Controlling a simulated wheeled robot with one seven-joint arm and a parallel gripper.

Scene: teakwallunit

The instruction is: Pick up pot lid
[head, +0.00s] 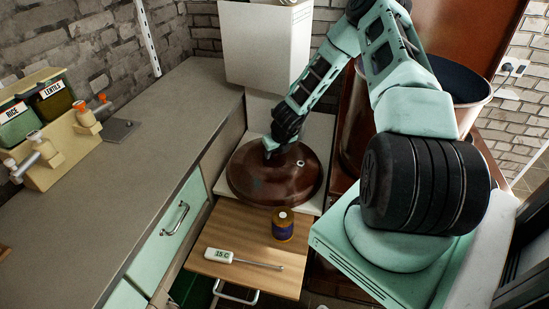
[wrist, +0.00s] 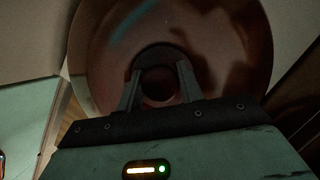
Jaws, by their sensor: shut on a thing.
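The pot lid (head: 250,185) is a round, dark reddish-brown disc. In the head view it lies over a pale surface, below the white box. It also fills the upper middle of the wrist view (wrist: 225,40). My gripper (head: 271,152) comes down on the lid from above. In the wrist view its two fingers (wrist: 159,88) stand on either side of the round dark knob (wrist: 158,60) at the lid's middle and are shut on it. In the head view the fingertips and knob are mostly hidden by my wrist. I cannot tell whether the lid touches the surface below.
A long grey counter (head: 130,165) runs along the left. A white box (head: 265,45) stands behind. A large pot (head: 460,85) is at the right, behind my arm.

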